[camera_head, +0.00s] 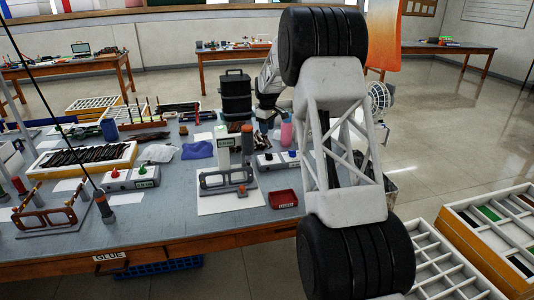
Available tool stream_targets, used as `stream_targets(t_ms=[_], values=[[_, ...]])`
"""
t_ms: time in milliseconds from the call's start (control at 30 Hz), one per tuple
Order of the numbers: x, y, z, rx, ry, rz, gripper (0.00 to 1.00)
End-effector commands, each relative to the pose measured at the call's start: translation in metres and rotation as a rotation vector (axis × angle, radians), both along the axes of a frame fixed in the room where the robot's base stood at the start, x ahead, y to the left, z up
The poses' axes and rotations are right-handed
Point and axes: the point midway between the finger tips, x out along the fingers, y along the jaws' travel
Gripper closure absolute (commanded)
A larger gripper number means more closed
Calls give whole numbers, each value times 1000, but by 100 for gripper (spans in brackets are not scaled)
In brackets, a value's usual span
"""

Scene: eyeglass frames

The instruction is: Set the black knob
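The far end of my arm, with my gripper (267,116), shows small and dark above the back of the bench, behind this box. Its fingers are too small and dark to make out, and I cannot tell whether they touch anything. A second control box (131,179) on the left bears a red knob (115,173) and a green knob (142,170).
Eyeglass frames stand on a holder (228,182) and on another at front left (45,215). A red tray (283,199) lies near the bench's front edge. A black case (235,95) stands at the back. My large arm links hide the bench's right end.

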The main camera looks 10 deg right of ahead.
Motion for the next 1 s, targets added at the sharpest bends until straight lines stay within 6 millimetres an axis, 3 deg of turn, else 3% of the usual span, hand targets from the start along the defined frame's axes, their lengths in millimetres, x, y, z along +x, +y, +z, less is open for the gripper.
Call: stream_targets(t_ms=[300,500,1000], values=[[51,-12,-61,1,20,71,61],[70,-18,-88,1,28,103,61],[77,-19,-97,2,30,115,61]])
